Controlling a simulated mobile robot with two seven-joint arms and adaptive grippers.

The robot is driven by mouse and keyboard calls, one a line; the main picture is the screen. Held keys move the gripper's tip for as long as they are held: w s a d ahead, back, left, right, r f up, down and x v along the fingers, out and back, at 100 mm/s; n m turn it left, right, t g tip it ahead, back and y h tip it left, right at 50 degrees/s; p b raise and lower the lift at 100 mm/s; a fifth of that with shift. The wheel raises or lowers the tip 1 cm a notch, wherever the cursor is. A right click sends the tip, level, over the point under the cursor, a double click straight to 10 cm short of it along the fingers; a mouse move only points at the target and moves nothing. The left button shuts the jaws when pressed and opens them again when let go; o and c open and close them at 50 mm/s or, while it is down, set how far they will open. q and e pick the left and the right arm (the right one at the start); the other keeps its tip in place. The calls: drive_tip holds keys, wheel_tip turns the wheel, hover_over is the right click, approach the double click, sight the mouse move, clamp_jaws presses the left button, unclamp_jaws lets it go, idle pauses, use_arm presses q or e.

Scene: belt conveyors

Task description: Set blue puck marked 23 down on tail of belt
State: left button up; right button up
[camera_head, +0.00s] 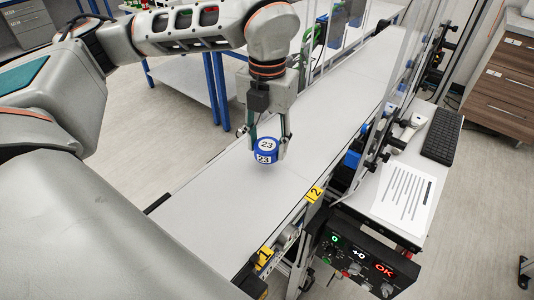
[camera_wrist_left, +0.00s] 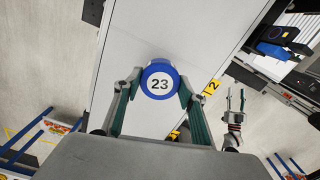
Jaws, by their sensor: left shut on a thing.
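The blue puck marked 23 (camera_head: 266,150) has white labels on its top and side. My left gripper (camera_head: 265,146) is shut on it, one finger on each side, with the puck upright over the near half of the belt (camera_head: 215,205). In the left wrist view the puck (camera_wrist_left: 160,80) sits between the fingertips (camera_wrist_left: 158,88), the white belt (camera_wrist_left: 190,35) behind it. I cannot tell whether the puck's underside touches the belt. My right gripper (camera_wrist_left: 234,110) appears at the right in the left wrist view, apart from the puck; its fingers look spread.
Yellow markers 1 (camera_head: 264,257) and 2 (camera_head: 314,193) sit on the belt's right edge. A control box (camera_head: 365,262) with lit displays stands at the front right. A side table holds a paper (camera_head: 403,198) and a keyboard (camera_head: 442,137). The belt surface around the puck is clear.

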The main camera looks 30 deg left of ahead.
sight(267, 157)
use_arm(q)
drive_tip(key=shift+f, duration=2.1)
drive_tip(key=shift+f, duration=0.1)
drive_tip(key=o, duration=1.1)
wheel_tip(267, 157, up, 12)
drive_tip(key=shift+r+b, duration=0.15)
drive_tip(key=shift+b, duration=0.35)
